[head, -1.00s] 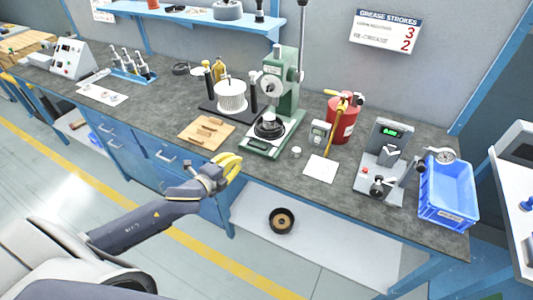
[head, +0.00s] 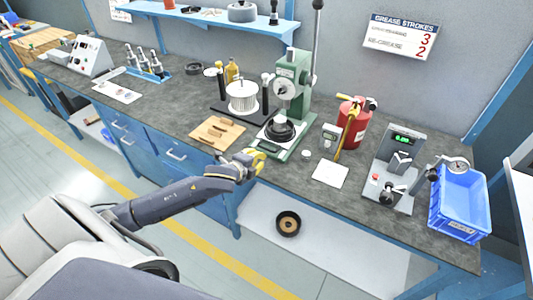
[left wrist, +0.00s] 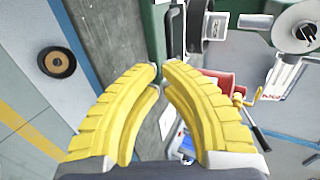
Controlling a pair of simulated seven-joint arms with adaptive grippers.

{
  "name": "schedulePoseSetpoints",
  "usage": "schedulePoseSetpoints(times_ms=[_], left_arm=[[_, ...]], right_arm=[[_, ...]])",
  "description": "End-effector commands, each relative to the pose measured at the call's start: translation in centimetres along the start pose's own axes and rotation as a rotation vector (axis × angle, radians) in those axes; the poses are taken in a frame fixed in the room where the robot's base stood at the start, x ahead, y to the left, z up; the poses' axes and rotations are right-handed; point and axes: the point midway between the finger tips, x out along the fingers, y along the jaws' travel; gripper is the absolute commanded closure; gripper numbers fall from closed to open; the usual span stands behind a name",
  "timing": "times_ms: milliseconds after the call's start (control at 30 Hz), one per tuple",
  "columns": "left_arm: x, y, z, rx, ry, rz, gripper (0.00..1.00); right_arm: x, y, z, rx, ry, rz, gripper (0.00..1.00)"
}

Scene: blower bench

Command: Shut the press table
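The green press (head: 291,88) stands at the middle of the bench with its lever upright. Its low green table (head: 262,140) reaches toward the bench's front edge and carries a round black part (head: 281,129). I cannot tell how far the table is slid out. My left gripper (head: 258,158) is just in front of the table, near the bench edge; contact cannot be told. In the left wrist view its yellow fingertips (left wrist: 161,72) nearly meet with nothing seen between them, and green press parts (left wrist: 188,30) lie beyond. My right gripper is not in view.
A wooden board (head: 216,133) lies left of the press, and a white spool on a black stand (head: 242,97) is behind it. Right of the press are a small meter (head: 330,138), a white sheet (head: 331,176), a red canister (head: 352,122) and a blue crate (head: 459,203).

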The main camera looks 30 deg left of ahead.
Motion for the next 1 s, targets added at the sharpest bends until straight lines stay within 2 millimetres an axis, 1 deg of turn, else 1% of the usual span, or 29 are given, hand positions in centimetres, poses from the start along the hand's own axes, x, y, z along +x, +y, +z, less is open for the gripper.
schedulePoseSetpoints(times_ms=[33, 133, 300, 400, 600, 1000], left_arm=[[0.9, -0.1, 0.0, -0.002, -0.002, -0.001, 1.00], [2.4, -0.2, 0.0, -0.001, -0.002, -0.001, 1.00], [4.2, -0.7, 0.0, -0.002, 0.000, -0.001, 1.00], [5.0, -0.9, 0.0, 0.000, 0.000, -0.001, 1.00], [5.7, -1.1, 0.0, 0.000, 0.000, -0.001, 1.00], [5.9, -1.2, 0.0, 0.000, 0.000, -0.001, 1.00]], right_arm=[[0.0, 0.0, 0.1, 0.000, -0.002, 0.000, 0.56], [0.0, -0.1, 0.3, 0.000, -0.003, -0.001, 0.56], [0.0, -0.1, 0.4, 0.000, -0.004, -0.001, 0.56], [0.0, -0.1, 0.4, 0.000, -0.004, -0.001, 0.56], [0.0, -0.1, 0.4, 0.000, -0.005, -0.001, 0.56], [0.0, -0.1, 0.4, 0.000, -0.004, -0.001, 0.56]])
